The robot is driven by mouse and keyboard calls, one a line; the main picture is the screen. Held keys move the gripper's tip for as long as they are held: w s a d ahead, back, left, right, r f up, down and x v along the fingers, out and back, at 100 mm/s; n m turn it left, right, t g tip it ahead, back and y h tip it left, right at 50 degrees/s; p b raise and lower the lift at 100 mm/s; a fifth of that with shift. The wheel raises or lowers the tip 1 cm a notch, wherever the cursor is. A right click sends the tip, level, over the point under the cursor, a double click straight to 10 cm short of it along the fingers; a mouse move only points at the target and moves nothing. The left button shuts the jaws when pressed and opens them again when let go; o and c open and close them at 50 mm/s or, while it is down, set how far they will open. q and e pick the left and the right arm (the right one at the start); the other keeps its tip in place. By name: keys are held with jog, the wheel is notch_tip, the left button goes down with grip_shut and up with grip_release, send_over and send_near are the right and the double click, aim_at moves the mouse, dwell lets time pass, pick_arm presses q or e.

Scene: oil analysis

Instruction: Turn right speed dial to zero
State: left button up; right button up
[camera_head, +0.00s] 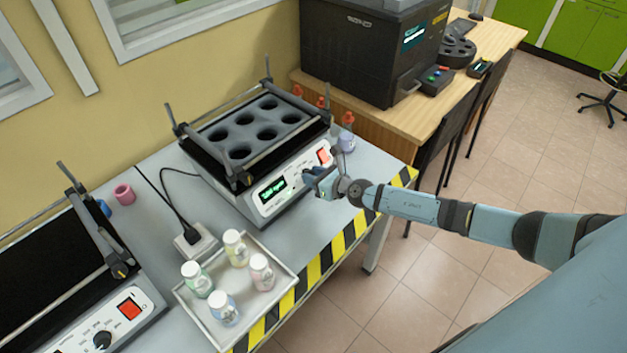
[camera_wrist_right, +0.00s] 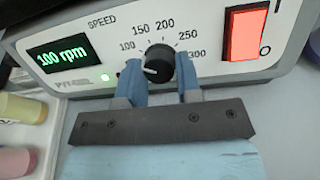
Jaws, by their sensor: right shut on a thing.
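The right speed dial (camera_wrist_right: 159,62) is a black knob on the front panel of the right shaker (camera_head: 224,180), with a scale of numbers from 100 to 300 around it. In the right wrist view my right gripper (camera_wrist_right: 160,78) has one blue finger on each side of the dial and is shut on it. The white mark on the dial points to the lower left. The green display (camera_wrist_right: 63,56) beside it reads 100 rpm. In the head view my right gripper (camera_head: 314,182) hides the dial. My left gripper is not in view.
A red lit switch (camera_wrist_right: 245,32) is right of the dial. A tray (camera_head: 187,309) with several capped bottles stands left of the shaker. A second shaker (camera_head: 130,316) with its own dial (camera_head: 102,340) is at the lower left. Bottles with red caps (camera_head: 347,140) stand behind the right shaker.

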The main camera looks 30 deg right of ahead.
pick_arm(q)
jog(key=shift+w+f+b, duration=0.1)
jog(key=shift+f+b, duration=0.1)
jog(key=shift+b, duration=0.2)
pick_arm(e)
jog(key=n, duration=0.3)
jog(key=shift+y, duration=0.3)
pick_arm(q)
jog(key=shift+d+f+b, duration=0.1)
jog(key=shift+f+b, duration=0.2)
pick_arm(e)
jog(key=shift+r+n+g, duration=0.1)
jog(key=shift+n+g, duration=0.4)
jog(key=shift+n, duration=1.2)
jog(key=o, duration=0.9)
jog(key=shift+d, duration=0.1)
